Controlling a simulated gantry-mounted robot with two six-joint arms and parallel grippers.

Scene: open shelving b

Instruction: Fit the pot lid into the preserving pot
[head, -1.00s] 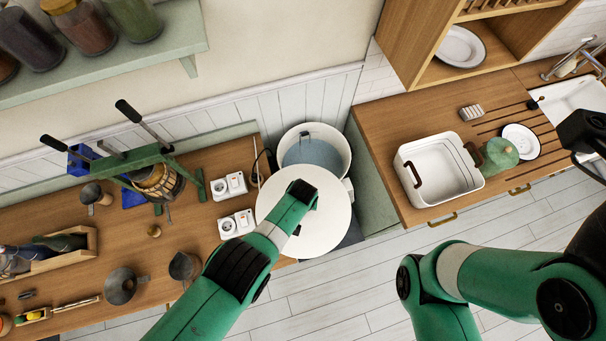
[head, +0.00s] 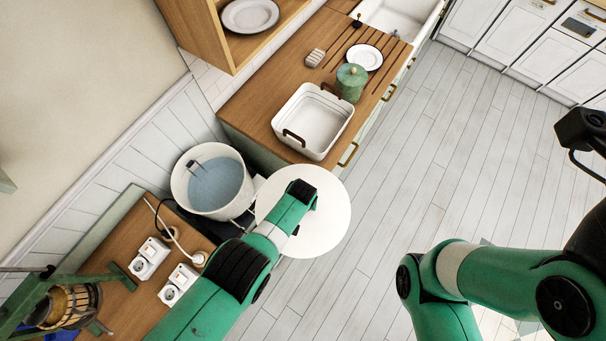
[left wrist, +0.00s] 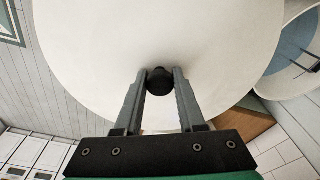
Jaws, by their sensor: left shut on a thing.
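The pot lid (head: 325,225) is a large white disc with a black knob (left wrist: 159,88). My left gripper (head: 303,192) is shut on the knob and holds the lid above the floor. In the left wrist view both fingers (left wrist: 160,72) sit on either side of the knob. The preserving pot (head: 180,187) is a deep white pot with blue-grey contents and a grey piece at its inner wall. It is open, left of the lid in the head view, and also shows at the right edge in the left wrist view (left wrist: 285,82). My right gripper is out of frame.
A wooden counter (head: 250,97) behind the lid bears a white basin (head: 318,115), a green lidded jar (head: 351,80) and a plate (head: 365,57). A wooden worktop (head: 120,250) with white sockets (head: 150,257) and a barrel press (head: 65,305) is at lower left. The floor right is clear.

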